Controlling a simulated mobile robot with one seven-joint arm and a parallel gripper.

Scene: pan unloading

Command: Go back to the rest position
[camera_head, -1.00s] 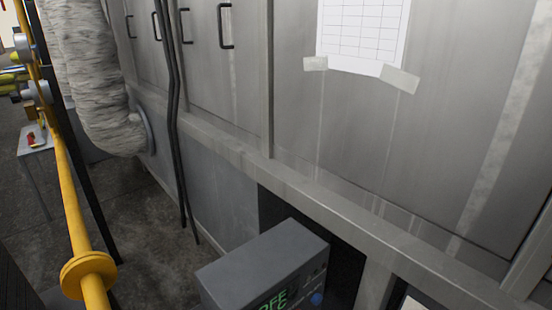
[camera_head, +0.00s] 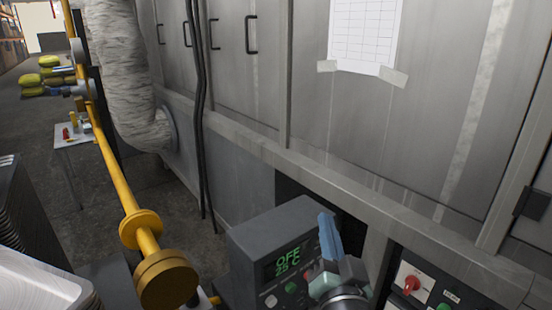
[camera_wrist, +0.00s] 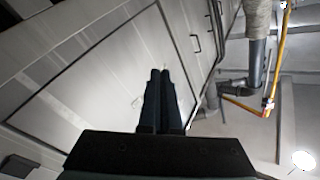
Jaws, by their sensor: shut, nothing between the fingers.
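My gripper (camera_head: 327,224) shows at the lower middle of the head view, with blue fingers pointing up in front of the control box. In the wrist view my gripper (camera_wrist: 160,74) has its two dark fingers side by side and closed, with nothing between them. It is clear of the grey cabinet wall (camera_wrist: 95,70) behind it. No pan is in its grasp.
A control box (camera_head: 270,250) with a green display stands close behind my gripper. A yellow pipe (camera_head: 118,180) runs down the left. Stacked dark trays (camera_head: 22,225) and a pale pan (camera_head: 40,290) are at the lower left. A switch panel (camera_head: 412,283) is at lower right.

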